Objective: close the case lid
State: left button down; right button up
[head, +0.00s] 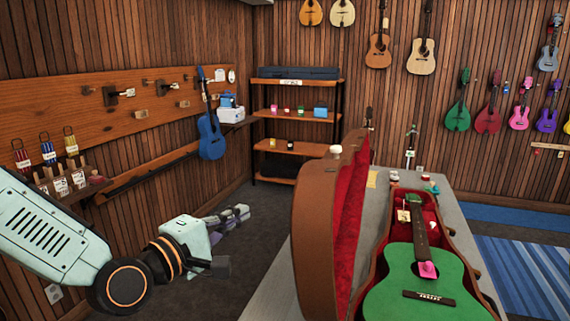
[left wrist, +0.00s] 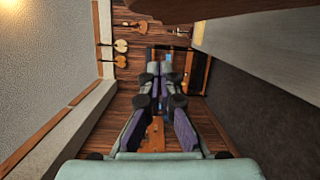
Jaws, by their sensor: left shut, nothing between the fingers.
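The brown case lid (head: 318,225) stands raised, nearly upright, on the left side of the open case (head: 467,243), its red lining facing right. A brown edge at the top of that view may be the lid. My right gripper is not in view.
The case lies on a grey table (head: 270,298) with small items at its far end. A shelf unit (head: 296,113) stands at the back. A wooden wall rack (head: 130,107) with a blue ukulele (head: 211,135) is on the left. Floor between rack and table looks clear.

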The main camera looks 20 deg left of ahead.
pick_arm(q)
jog(key=w+d+r, duration=0.3)
jog(key=w+d, duration=0.3)
jog(key=w, duration=0.3)
jog(key=shift+w+d+p, duration=0.35)
jog(key=shift+d+p, duration=0.05)
jog(key=shift+p, duration=0.05)
dwell(1.1)
